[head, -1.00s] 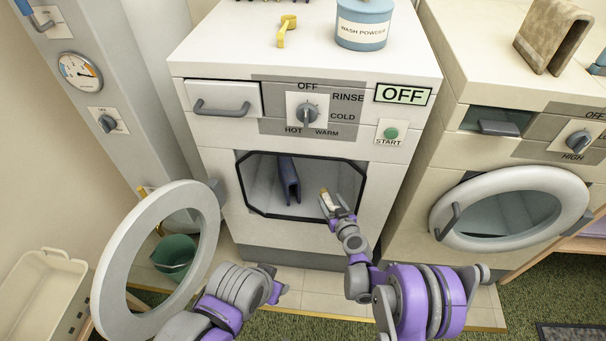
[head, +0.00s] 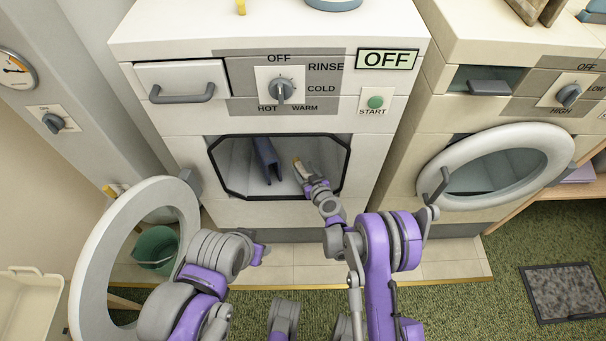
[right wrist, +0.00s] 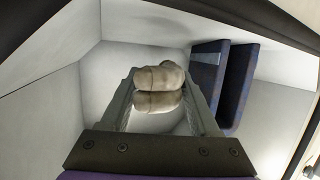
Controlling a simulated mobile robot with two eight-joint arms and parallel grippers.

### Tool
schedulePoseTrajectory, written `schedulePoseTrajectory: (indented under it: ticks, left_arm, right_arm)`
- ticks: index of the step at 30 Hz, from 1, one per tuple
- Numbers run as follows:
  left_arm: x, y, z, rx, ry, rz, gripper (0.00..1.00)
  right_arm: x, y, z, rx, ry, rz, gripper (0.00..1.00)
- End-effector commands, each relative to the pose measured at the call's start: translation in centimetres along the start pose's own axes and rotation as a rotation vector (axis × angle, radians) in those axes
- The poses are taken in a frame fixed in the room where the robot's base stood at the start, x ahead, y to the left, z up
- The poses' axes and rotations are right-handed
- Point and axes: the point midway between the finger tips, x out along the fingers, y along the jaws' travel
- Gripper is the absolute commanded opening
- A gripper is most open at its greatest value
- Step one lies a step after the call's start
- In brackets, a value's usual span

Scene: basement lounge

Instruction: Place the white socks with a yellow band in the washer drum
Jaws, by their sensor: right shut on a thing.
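The white socks with a yellow band (head: 298,168) are a small pale roll in my right gripper (head: 307,179), just inside the open front of the left-hand washer (head: 180,130). In the right wrist view the socks (right wrist: 158,80) look grey-beige between the two fingers of the right gripper (right wrist: 160,98), clear of the drum's pale walls (right wrist: 110,65). The yellow band is hard to make out there. My left gripper (head: 262,254) is low in front of the washer, outside it; its fingers are too unclear to tell open or shut.
A dark blue folded cloth (head: 267,160) stands in the drum, left of the socks in the head view. The round door (head: 88,250) hangs open at left, with a green bucket (head: 155,250) behind it.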

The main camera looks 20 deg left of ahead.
Motion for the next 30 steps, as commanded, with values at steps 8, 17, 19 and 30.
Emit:
schedulePoseTrajectory:
  ticks: [8, 17, 19, 30]
  left_arm:
    - [0.8, 0.0, 0.3, 0.0, -0.003, 0.0, 0.5]
    - [0.9, 0.0, 0.3, 0.0, -0.004, 0.0, 0.5]
    - [1.1, 0.0, 0.4, 0.0, -0.004, 0.0, 0.5]
    - [1.0, 0.0, 0.3, 0.0, -0.004, 0.0, 0.5]
  right_arm:
    - [1.0, 0.0, 3.3, 0.0, 0.0, 0.0, 0.06]
    - [1.1, 0.0, 3.5, 0.0, 0.0, 0.0, 0.06]
    - [1.1, 0.0, 3.7, 0.0, 0.0, 0.0, 0.06]
    - [1.1, 0.0, 3.6, 0.0, 0.0, 0.0, 0.92]
